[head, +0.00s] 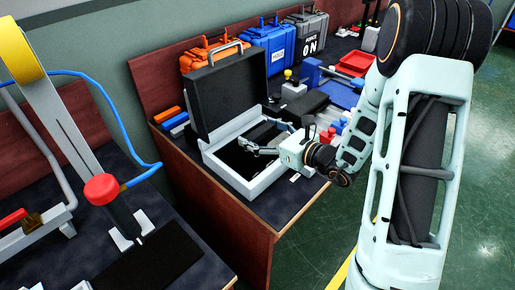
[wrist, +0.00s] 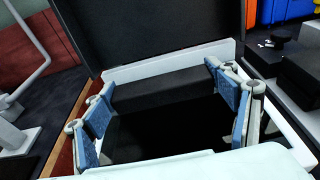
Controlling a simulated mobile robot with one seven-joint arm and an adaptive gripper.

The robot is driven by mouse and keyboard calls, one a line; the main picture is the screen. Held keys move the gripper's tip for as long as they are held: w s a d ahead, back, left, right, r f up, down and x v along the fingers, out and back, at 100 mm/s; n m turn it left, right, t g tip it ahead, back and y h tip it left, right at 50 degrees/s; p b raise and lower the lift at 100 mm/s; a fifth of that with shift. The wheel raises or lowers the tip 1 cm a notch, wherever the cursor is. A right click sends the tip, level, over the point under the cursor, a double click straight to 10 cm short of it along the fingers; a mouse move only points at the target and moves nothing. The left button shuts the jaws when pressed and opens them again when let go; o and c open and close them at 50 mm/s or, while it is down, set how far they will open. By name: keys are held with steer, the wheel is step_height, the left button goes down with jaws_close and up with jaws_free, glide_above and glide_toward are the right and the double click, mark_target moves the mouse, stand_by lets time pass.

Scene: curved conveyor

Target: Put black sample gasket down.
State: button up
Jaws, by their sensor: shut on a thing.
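An open case with a light grey rim (head: 264,186) and a raised black lid (head: 228,92) stands on the dark bench. My gripper (head: 258,148) is low over or inside the case. In the wrist view my gripper (wrist: 158,100) has its blue pads wide apart, on either side of a dark, flat shape that I take for the black sample gasket (wrist: 172,132). It is shut on this. The gasket's edges blend into the dark inside of the case, so I cannot tell whether it touches the bottom.
Orange (head: 210,52), blue (head: 272,44) and grey (head: 308,30) closed cases stand along the back. A red tray (head: 357,62) and several small parts lie right of the case. A separate bench with a red-knobbed device (head: 101,187) is at left.

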mark_target(257, 142)
steer(key=shift+w+a+f+b, duration=0.2)
steer(key=shift+w+f+b, duration=0.15)
steer(key=shift+w+f, duration=0.4)
steer(key=shift+f+b, duration=1.05)
steer(key=shift+f, duration=0.65)
steer(key=shift+f, duration=0.2)
steer(key=o, duration=1.1)
steer(key=shift+o, duration=0.2)
steer(key=shift+r, duration=0.1)
